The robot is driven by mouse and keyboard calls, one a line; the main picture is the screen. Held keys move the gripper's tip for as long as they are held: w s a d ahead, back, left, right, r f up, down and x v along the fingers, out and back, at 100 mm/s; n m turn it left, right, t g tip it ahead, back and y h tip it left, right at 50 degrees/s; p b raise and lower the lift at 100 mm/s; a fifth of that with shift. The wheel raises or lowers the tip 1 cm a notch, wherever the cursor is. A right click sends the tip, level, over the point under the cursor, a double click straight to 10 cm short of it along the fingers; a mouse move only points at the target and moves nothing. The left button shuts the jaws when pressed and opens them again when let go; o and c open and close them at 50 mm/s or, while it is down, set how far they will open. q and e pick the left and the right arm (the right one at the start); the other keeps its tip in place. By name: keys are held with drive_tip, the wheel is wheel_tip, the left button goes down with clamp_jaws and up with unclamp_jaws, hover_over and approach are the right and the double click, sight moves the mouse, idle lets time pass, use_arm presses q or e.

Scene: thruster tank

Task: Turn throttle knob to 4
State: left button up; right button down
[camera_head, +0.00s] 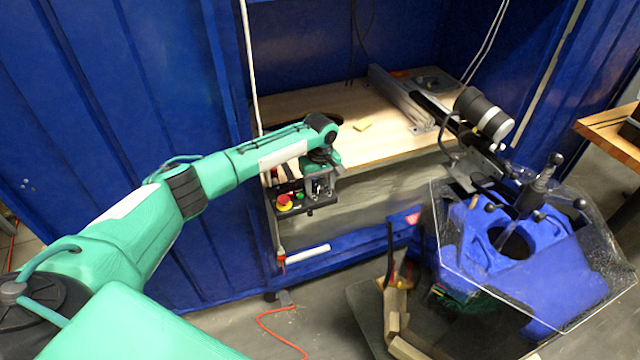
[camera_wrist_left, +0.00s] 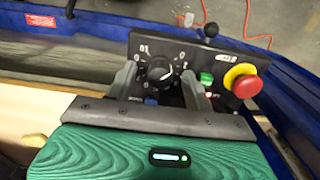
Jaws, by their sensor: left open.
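The throttle knob (camera_wrist_left: 161,72) is a round black dial with a light pointer mark on a black control panel (camera_wrist_left: 215,50). In the left wrist view the pointer is toward the upper right; the scale numbers are too small to read surely. My left gripper (camera_wrist_left: 162,78) is open, with one finger on each side of the knob; I cannot tell if they touch it. In the head view my left gripper (camera_head: 320,185) is over the panel (camera_head: 308,208) and hides the knob. My right gripper is not in view.
A red emergency button on a yellow base (camera_wrist_left: 242,82) and a green button (camera_wrist_left: 206,78) sit right of the knob. A small black lever ball (camera_wrist_left: 211,30) stands beyond the panel. A wooden bench (camera_head: 375,140) is behind it. A blue thruster tank (camera_head: 540,265) stands at right.

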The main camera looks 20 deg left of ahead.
use_arm(q)
drive_tip(key=c, duration=1)
